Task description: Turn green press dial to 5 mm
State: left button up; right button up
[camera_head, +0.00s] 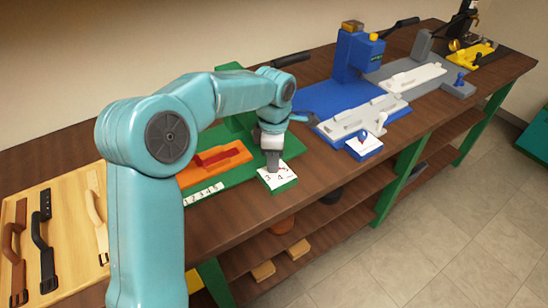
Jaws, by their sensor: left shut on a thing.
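The green press (208,192) stands on the bench, its base partly hidden behind my left arm. Its dial plate (287,180) is a white face with printed numbers on a green block at the bench's front edge; a 3 and a 4 can be read. My left gripper (273,168) points down over this plate and is shut on the dial's knob, which the fingers mostly hide. The pointer's exact setting cannot be made out. A white scale strip (203,194) with numbers lies on the press base. My right gripper is not in view.
An orange fixture (214,163) sits on the green press base. A blue press (357,60) with its own dial (364,143) stands to the right, then a grey one (456,84).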

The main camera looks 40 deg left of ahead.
pick_arm(q)
jog(key=shift+a+r, duration=0.1)
jog(key=o, duration=1.1)
jog(key=shift+c, duration=0.2)
notch_tip(320, 180, up, 16)
jog(key=p, duration=0.2)
jog(key=shift+r+p, duration=0.15)
jog(key=shift+p, duration=0.2)
jog(key=shift+s, duration=0.1)
